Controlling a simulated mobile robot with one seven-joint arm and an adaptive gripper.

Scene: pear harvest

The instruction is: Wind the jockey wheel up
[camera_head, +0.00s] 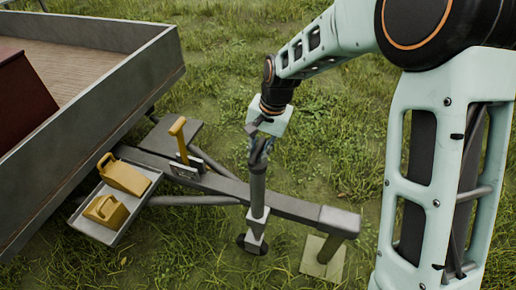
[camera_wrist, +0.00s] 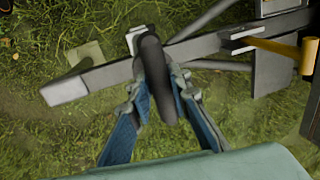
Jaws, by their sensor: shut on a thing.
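The jockey wheel's grey post (camera_head: 257,190) stands upright at the trailer's drawbar (camera_head: 300,210), held in a pale clamp. Its dark wheel (camera_head: 252,247) shows low beneath the bar; whether it touches the grass I cannot tell. My gripper (camera_head: 260,150) is at the top of the post, pointing down. In the wrist view my gripper (camera_wrist: 158,88) has its blue fingers on both sides of a dark, rounded, elongated piece (camera_wrist: 154,60), seemingly the jockey wheel's crank handle, and is shut on it. The post below is mostly hidden there.
A pale square block (camera_head: 322,260) lies on the grass by the drawbar's free end. A yellow lever (camera_head: 179,138) rises from the drawbar. Yellow chocks (camera_head: 124,176) sit in a grey tray (camera_head: 112,228) beside the trailer bed (camera_head: 150,62).

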